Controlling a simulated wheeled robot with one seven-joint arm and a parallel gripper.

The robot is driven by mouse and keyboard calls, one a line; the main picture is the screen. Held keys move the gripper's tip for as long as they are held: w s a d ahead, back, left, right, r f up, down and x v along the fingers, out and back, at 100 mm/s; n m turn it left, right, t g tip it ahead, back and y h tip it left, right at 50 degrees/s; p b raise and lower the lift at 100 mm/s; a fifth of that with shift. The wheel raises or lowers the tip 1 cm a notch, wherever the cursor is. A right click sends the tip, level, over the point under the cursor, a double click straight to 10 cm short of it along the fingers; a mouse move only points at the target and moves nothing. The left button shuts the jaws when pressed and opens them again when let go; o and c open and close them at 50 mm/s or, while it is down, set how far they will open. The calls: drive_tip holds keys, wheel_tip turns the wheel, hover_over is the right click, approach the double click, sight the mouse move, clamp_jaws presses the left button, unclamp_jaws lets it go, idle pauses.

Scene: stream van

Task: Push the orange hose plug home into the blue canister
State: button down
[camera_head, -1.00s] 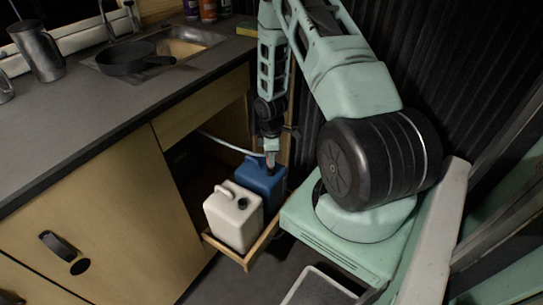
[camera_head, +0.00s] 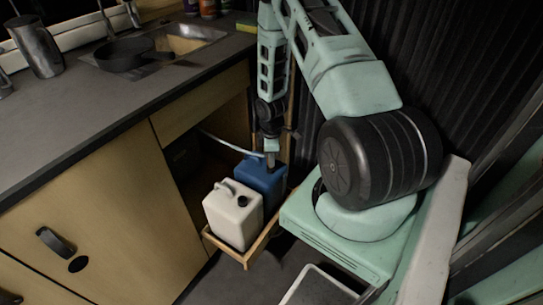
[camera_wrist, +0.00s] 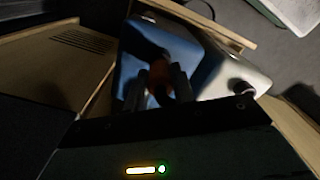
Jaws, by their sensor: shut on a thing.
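The blue canister (camera_head: 263,178) stands in the pull-out tray below the counter, behind the white canister. It also shows in the wrist view (camera_wrist: 133,62). My gripper (camera_head: 270,157) points down over the canister's top. In the wrist view my gripper (camera_wrist: 163,88) is shut on the orange hose plug (camera_wrist: 158,76), whose dull orange shows between the two fingers. The plug is at or just over the canister's dark opening; the dim light hides how deep it sits. A pale hose (camera_head: 228,143) runs from the cabinet towards my gripper.
A white canister (camera_head: 232,216) with a dark cap stands at the front of the wooden tray (camera_head: 247,262), close against the blue one. The cabinet front (camera_head: 120,215) is on the left. The counter (camera_head: 90,115) above holds a pan (camera_head: 124,56) by the sink.

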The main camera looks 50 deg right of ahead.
drive_tip(key=shift+f+b, duration=0.4)
drive_tip(key=shift+f, duration=0.35)
drive_tip(key=c, duration=1.1)
unclamp_jaws()
wheel_tip(320, 180, up, 17)
drive_tip(key=shift+r+p, duration=0.2)
drive_tip(key=shift+p, duration=0.95)
